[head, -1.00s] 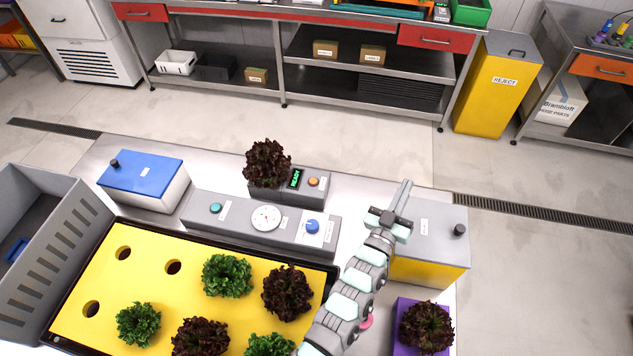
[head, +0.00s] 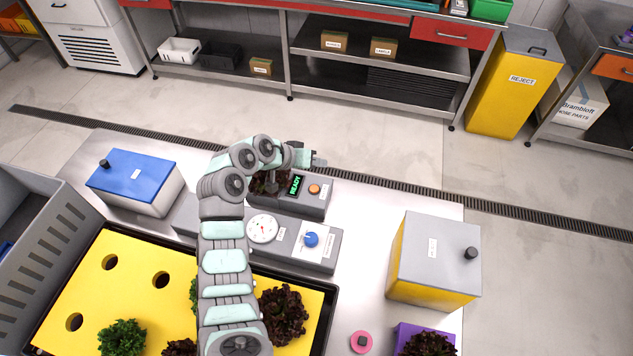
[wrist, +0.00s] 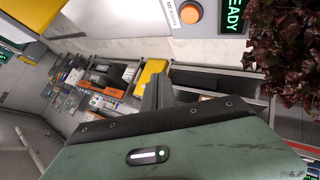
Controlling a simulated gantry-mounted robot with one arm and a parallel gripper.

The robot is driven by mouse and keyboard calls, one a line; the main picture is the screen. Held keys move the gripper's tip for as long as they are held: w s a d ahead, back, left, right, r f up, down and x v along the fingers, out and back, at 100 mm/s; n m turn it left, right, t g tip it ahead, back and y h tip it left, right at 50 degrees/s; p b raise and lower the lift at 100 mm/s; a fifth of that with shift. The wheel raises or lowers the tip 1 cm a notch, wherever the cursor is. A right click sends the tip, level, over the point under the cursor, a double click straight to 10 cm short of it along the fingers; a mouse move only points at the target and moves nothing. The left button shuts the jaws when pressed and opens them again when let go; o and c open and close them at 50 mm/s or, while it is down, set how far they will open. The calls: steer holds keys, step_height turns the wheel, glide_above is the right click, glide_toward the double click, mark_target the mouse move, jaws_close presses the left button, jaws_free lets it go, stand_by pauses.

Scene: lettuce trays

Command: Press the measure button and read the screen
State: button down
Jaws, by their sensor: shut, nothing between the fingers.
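The measuring device (head: 315,207) is a grey box on the steel bench with an orange button (head: 314,189) and a small screen (head: 296,185) reading READY in green. The button shows in the wrist view too (wrist: 190,13), beside the word MEASURE, as does the screen (wrist: 234,14). A dark red lettuce (head: 262,185) sits on the device's left part, partly hidden by my arm; it fills the right of the wrist view (wrist: 290,45). My gripper (head: 320,162) is shut and empty, above the device's far side, apart from the button in the picture.
A grey panel with a dial (head: 262,228) and blue knob (head: 311,239) lies in front. A blue-lidded box (head: 135,175) stands left, a grey-lidded yellow box (head: 432,250) right. A yellow tray (head: 110,290) holds lettuces. A pink disc (head: 361,342) lies near the purple block (head: 402,335).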

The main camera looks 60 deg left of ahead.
mark_target(311, 190)
steer(key=shift+s+r+h, duration=0.3)
steer(key=shift+s, duration=0.3)
steer(key=shift+s+r+h, duration=0.25)
steer(key=shift+s+h, duration=0.05)
steer(key=shift+s, duration=0.3)
steer(key=shift+f, duration=0.15)
steer(key=shift+f+b, duration=2.6)
steer(key=shift+f, duration=1.7)
steer(key=shift+f+b, duration=0.4)
steer(key=shift+f, duration=0.05)
steer(key=shift+f+b, duration=0.3)
steer(key=shift+f, duration=0.1)
steer(key=shift+r, duration=0.15)
steer(key=shift+r+p, duration=0.5)
steer(key=shift+r, duration=0.2)
